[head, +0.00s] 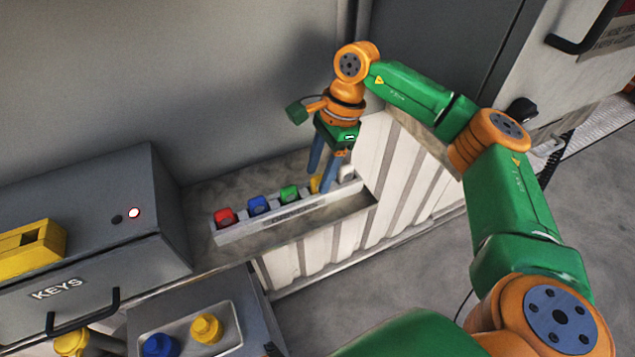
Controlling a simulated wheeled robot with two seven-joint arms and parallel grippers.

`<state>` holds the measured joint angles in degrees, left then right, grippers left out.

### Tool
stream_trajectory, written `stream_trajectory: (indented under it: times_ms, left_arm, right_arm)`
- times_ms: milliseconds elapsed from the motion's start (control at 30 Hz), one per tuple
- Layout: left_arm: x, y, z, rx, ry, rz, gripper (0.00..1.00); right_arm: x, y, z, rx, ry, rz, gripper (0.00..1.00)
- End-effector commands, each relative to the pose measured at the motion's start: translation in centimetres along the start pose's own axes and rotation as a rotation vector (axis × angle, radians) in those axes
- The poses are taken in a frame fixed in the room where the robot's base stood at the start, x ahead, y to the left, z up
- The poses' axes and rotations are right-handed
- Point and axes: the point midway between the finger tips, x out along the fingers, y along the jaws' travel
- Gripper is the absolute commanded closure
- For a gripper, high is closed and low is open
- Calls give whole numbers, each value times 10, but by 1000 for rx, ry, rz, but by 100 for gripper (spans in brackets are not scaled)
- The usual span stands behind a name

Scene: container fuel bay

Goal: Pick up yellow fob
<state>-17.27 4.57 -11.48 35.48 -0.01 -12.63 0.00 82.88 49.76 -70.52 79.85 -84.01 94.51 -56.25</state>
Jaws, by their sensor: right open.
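The yellow fob (314,184) stands in a grey rack (236,234) on the ledge, between the green fob (289,194) and a white one (346,173). My right gripper (322,182) points down over the rack with its blue fingers apart. Its fingers are at the yellow fob and partly hide it. I cannot tell whether they touch it or stand on both sides of it. My left gripper is not in view.
A red fob (224,217) and a blue fob (259,206) stand in the rack's left part. A grey KEYS box (100,262) stands left of it. In front, a tray (232,335) holds yellow and blue knob-like pieces. A grey wall (200,70) rises behind the ledge.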

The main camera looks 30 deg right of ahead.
Motion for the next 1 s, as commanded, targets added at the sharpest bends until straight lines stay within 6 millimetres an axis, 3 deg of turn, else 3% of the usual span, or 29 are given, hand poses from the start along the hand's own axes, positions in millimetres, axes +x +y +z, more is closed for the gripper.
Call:
stream_trajectory:
  times_ms: [33, 200, 667, 800, 1000]
  left_arm:
    - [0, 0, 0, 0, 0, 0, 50]
    - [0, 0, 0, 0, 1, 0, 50]
    - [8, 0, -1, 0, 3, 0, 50]
    - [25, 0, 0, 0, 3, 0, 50]
    - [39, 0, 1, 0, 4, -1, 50]
  right_arm:
    - [0, 0, 0, 0, 0, 0, 53]
    - [0, 0, 0, 0, -1, 0, 99]
    - [-6, -1, 2, 0, -2, -2, 100]
    - [-30, 2, 9, -3, -3, -6, 100]
    - [-83, 48, 26, -4, 0, -9, 100]
